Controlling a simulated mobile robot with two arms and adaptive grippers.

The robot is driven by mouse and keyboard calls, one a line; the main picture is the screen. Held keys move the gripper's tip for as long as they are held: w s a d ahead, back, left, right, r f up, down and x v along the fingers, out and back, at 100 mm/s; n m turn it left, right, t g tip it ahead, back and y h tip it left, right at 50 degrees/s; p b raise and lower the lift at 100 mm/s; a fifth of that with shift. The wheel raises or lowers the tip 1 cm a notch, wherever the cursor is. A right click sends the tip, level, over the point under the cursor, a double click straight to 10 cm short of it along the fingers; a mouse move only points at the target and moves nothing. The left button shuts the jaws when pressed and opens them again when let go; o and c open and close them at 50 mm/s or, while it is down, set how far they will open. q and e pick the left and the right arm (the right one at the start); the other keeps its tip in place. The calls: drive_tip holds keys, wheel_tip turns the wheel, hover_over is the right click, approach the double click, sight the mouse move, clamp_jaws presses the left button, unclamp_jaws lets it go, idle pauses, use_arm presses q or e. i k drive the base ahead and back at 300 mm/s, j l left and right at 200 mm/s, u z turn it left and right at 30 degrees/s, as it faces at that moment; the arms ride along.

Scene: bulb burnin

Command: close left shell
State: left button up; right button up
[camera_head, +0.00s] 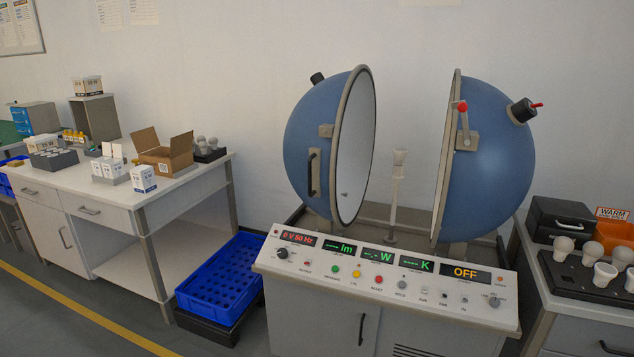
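The left shell (301,135) is a blue half-sphere with a grey rim and a white inside. It stands apart from the right shell (497,150), with a wide gap between them. A black handle (312,173) sits on the left shell's outer side near the rim. The right shell carries a latch lever with a red knob (463,107). A pale lamp post (397,185) with a socket-like top stands in the gap. Neither of my grippers shows in the head view.
A control panel (380,283) with lit displays, one reading OFF, lies in front of the shells. A blue crate (218,283) sits low at the left, beside a white workbench (190,178) with boxes. Bulbs in a black tray (560,278) stand at the right. The floor at lower left is clear.

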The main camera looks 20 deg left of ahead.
sight(329, 137)
drive_tip(key=i+j, duration=0.85)
drive_tip(key=j+u, duration=0.05)
drive_tip(key=j, duration=0.05)
